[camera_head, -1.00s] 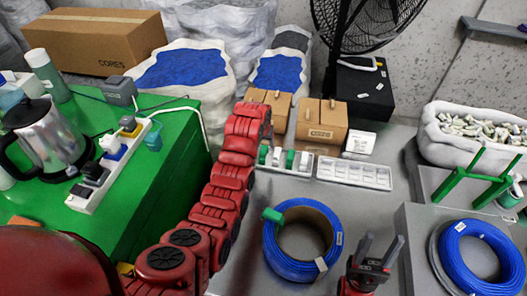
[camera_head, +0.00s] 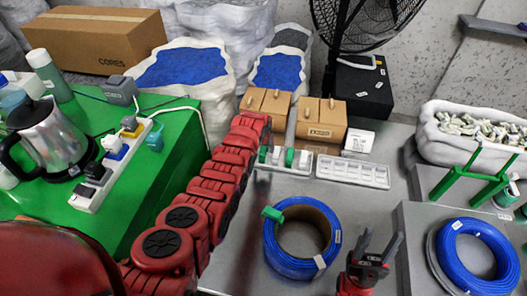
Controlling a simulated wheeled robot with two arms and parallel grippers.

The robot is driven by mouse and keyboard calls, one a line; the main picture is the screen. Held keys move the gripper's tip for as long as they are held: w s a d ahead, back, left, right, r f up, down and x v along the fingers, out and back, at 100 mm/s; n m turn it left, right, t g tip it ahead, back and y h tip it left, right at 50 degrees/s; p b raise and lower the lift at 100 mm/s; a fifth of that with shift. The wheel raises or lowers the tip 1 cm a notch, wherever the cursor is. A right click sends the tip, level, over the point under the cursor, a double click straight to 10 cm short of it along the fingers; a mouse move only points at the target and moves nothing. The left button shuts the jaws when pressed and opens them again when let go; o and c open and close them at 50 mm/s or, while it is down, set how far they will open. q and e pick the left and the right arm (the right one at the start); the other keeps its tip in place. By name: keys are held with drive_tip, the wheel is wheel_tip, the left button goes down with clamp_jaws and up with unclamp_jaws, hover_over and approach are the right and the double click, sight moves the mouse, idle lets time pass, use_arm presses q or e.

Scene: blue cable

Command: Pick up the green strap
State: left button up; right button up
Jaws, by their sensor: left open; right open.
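The green strap (camera_head: 272,214) is a small green band around the left side of a blue cable coil (camera_head: 288,262), which lies on the grey surface in the middle of the head view. My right gripper (camera_head: 380,246) is open and empty, to the right of the coil and apart from it, with its two dark fingers pointing away from me. My red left arm (camera_head: 213,185) reaches in from the left and stretches past the coil's left side. Its fingers cannot be made out, and it does not touch the strap in this view.
A white tray (camera_head: 352,172) and a white socket strip lie behind the coil. Brown boxes (camera_head: 320,120) stand beyond them. A second blue coil (camera_head: 478,262) sits on a grey block at right. The green table (camera_head: 150,195) at left holds a kettle (camera_head: 48,140) and power strip.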

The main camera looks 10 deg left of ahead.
use_arm(q)
drive_tip(key=shift+w+f, duration=0.2)
drive_tip(key=shift+f, duration=0.35)
drive_tip(key=shift+c, duration=0.3)
clamp_jaws()
